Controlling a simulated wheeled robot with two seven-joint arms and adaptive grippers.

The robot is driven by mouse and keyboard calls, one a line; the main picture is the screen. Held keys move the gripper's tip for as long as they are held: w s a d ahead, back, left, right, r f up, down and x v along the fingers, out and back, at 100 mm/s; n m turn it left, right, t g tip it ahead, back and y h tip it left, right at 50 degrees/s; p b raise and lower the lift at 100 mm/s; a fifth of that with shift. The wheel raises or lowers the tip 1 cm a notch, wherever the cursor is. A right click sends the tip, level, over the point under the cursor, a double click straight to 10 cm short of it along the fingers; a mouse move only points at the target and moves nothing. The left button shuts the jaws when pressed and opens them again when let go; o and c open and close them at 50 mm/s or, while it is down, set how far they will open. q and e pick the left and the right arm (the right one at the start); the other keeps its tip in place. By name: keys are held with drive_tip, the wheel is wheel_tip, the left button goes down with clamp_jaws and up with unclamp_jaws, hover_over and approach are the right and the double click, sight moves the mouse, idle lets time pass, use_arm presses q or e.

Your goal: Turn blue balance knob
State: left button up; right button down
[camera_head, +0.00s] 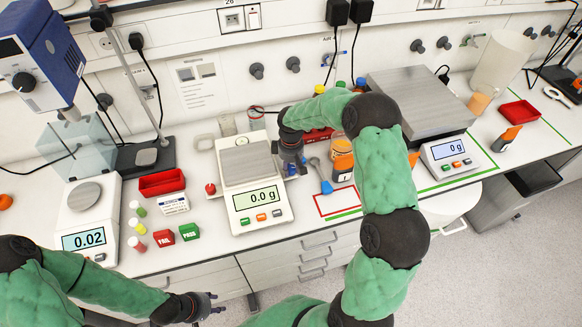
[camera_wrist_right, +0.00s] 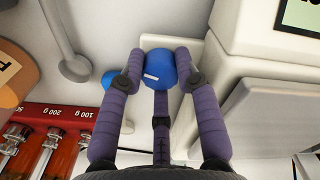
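The blue balance knob (camera_wrist_right: 160,68) shows in the right wrist view, with a small white mark on it. It is beside the white balance body (camera_wrist_right: 262,38). My right gripper (camera_wrist_right: 159,64) has a fingertip on each side of the knob, apparently touching it. In the head view, my right gripper (camera_head: 291,166) points down at the right side of the middle balance (camera_head: 262,222), which reads 0.0 g. The knob is hidden there behind the gripper. My left gripper (camera_head: 216,303) is low in the head view, in front of the bench and away from the balances; its finger opening is unclear.
A red weight set (camera_wrist_right: 45,130) lies close to the right gripper. Another balance reading 0.02 (camera_head: 88,232), a red tray (camera_head: 162,182) and PASS and FAIL blocks are to the left.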

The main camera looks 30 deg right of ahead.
sight(291, 168)
drive_tip(key=shift+n, duration=0.3)
drive_tip(key=c, duration=0.9)
unclamp_jaws()
wheel_tip(291, 168, up, 12)
